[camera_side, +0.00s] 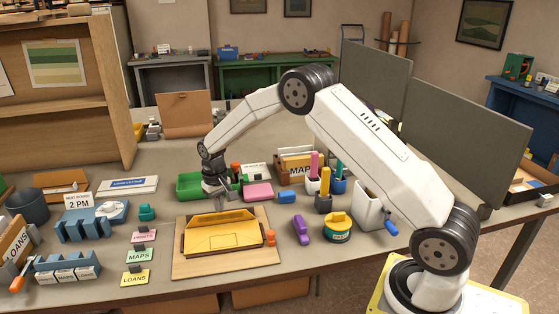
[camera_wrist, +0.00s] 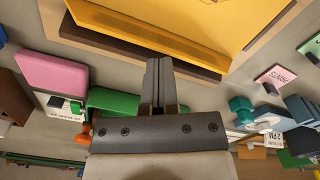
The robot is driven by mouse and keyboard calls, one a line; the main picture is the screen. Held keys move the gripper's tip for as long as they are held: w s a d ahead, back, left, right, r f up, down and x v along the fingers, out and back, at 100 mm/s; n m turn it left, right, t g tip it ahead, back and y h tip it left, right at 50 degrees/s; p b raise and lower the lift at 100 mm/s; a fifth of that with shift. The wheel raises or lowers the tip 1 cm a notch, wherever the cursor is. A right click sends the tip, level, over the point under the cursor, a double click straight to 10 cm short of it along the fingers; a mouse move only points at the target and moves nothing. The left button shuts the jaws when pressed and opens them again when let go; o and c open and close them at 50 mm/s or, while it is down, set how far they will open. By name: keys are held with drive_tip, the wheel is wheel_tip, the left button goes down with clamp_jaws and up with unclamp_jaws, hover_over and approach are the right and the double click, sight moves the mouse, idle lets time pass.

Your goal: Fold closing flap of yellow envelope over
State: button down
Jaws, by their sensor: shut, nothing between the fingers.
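The yellow envelope (camera_side: 222,239) lies in a dark brown frame on a wooden board (camera_side: 262,255) near the front of the table. It also fills the top of the wrist view (camera_wrist: 185,25). Its closing flap (camera_side: 224,218) is at the far edge and looks raised at a slant; its exact angle is unclear. My gripper (camera_side: 221,206) points down just behind that far edge. In the wrist view its fingers (camera_wrist: 158,66) are together and empty, with the tips by the frame's dark edge. I cannot tell whether they touch the flap.
Behind my gripper are a green tray (camera_side: 190,186) and a pink block (camera_side: 258,192). An orange peg (camera_side: 271,238) stands at the board's right side. Label blocks (camera_side: 139,256) stand left.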

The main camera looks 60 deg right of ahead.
drive_tip(key=shift+s+a+f, duration=0.1)
drive_tip(key=shift+s+a, duration=1.2)
idle(0.9)
wheel_tip(320, 180, up, 8)
idle(0.9)
wheel_tip(320, 180, up, 8)
idle(0.9)
drive_tip(key=shift+s, duration=0.1)
